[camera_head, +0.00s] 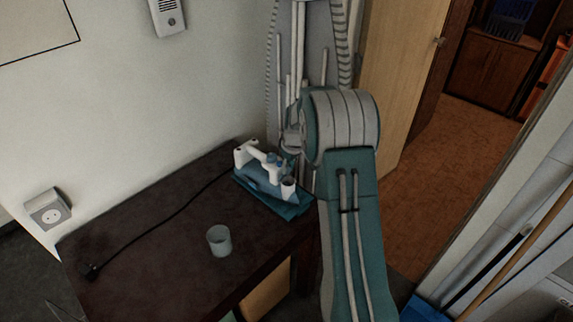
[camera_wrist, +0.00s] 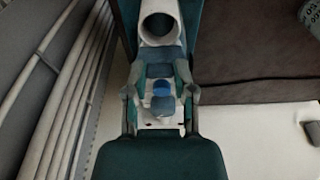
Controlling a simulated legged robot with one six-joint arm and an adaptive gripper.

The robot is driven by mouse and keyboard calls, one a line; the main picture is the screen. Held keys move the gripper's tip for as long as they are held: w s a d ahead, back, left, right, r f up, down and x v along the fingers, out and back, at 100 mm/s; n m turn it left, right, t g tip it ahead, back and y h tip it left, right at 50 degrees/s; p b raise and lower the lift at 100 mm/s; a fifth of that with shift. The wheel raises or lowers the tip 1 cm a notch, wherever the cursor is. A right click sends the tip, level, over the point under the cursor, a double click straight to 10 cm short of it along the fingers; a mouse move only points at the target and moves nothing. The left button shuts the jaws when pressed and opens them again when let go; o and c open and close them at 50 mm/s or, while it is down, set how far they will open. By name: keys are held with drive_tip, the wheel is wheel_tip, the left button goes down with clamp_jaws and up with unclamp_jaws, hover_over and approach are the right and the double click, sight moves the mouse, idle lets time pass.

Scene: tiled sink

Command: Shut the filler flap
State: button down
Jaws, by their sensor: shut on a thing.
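A white and blue steam iron (camera_head: 265,182) rests on a teal base (camera_head: 284,207) near the right edge of the dark table. Its round white tube (camera_head: 288,190) has an open mouth, and the white ring also shows at the top of the wrist view (camera_wrist: 159,27). My gripper (camera_wrist: 161,93) comes in over the iron. Its two fingers stand on either side of the iron's blue and white parts and are shut on them. I cannot clearly make out the filler flap or its angle. In the head view my arm partly hides the iron's far right side.
A clear cup (camera_head: 219,241) stands on the table (camera_head: 150,270) in front of the iron. A black cord with a plug (camera_head: 90,270) runs left across the table. A wall socket (camera_head: 48,211) is at the left. An open door (camera_head: 405,80) stands behind my arm.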

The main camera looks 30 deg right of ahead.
sight(294, 186)
drive_tip(key=shift+s+d+f+t+y, duration=0.2)
drive_tip(key=shift+s+f+t+y, duration=0.35)
drive_tip(key=shift+t, duration=0.6)
drive_tip(key=shift+s+d+f+t+y, duration=0.3)
drive_tip(key=shift+s+f+t, duration=0.3)
drive_tip(key=shift+t, duration=0.5)
drive_tip(key=shift+s+d+f+t+y, duration=0.15)
drive_tip(key=shift+s+f+t+y, duration=0.4)
drive_tip(key=shift+t, duration=0.6)
drive_tip(key=f+t, duration=0.1)
drive_tip(key=s+f+t+y, duration=0.1)
drive_tip(key=t, duration=0.1)
drive_tip(key=shift+d, duration=0.15)
drive_tip(key=shift+s+f+t+y, duration=0.1)
drive_tip(key=shift+f+t+y, duration=0.25)
drive_tip(key=shift+t, duration=0.45)
drive_tip(key=shift+f+t+y, duration=0.15)
drive_tip(key=shift+f+t, duration=0.25)
drive_tip(key=shift+t, duration=0.4)
drive_tip(key=shift+c, duration=2.2)
unclamp_jaws()
drive_tip(key=shift+d, duration=0.1)
